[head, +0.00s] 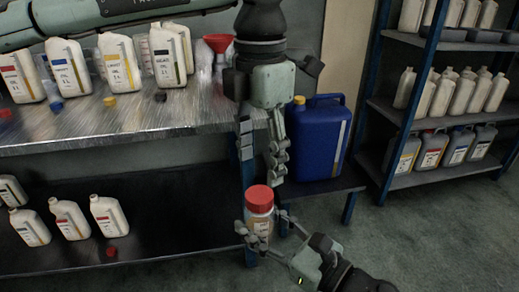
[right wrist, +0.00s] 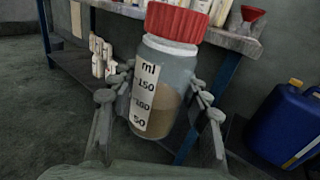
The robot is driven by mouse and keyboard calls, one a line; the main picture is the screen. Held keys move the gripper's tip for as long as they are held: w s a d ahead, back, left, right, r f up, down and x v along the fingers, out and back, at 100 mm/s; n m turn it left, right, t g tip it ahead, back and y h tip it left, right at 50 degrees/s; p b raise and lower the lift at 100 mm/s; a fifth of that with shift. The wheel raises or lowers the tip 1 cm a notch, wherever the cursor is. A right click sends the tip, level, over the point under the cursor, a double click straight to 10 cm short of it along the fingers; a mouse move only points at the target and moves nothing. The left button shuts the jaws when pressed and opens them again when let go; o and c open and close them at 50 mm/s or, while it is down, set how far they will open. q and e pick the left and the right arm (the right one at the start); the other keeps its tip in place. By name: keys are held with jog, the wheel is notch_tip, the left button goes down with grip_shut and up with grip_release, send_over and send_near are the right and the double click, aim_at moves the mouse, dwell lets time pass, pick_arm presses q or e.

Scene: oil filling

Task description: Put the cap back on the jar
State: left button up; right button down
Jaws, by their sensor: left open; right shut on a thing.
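The jar (head: 259,222) is clear with tan liquid in its lower part and a white measuring scale. It also shows large in the right wrist view (right wrist: 165,75). My right gripper (head: 262,228) is shut around the jar's body and holds it in the air, slightly tilted. The red cap (head: 260,194) sits on the jar's mouth; in the right wrist view the cap (right wrist: 177,23) covers the top. Whether it is screwed tight cannot be told. My left gripper (head: 278,167) is open and empty, pointing down, just above and right of the cap, apart from it.
A metal workbench (head: 150,126) at left holds several white bottles and a red funnel (head: 218,43). A blue canister (head: 321,138) stands on a low stand behind the grippers. Another red cap (head: 111,252) lies on the lower shelf. Shelving stands at right; floor at lower right is clear.

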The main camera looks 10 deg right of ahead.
aim_at(259, 194)
pick_arm(q)
notch_tip(259, 194, down, 7)
jog(key=shift+r, duration=0.1)
dwell(0.4)
jog(key=c, duration=1.2)
jog(key=o, duration=1.3)
jog(key=shift+r, duration=0.1)
notch_tip(259, 194, up, 12)
jog(key=shift+f, duration=0.1)
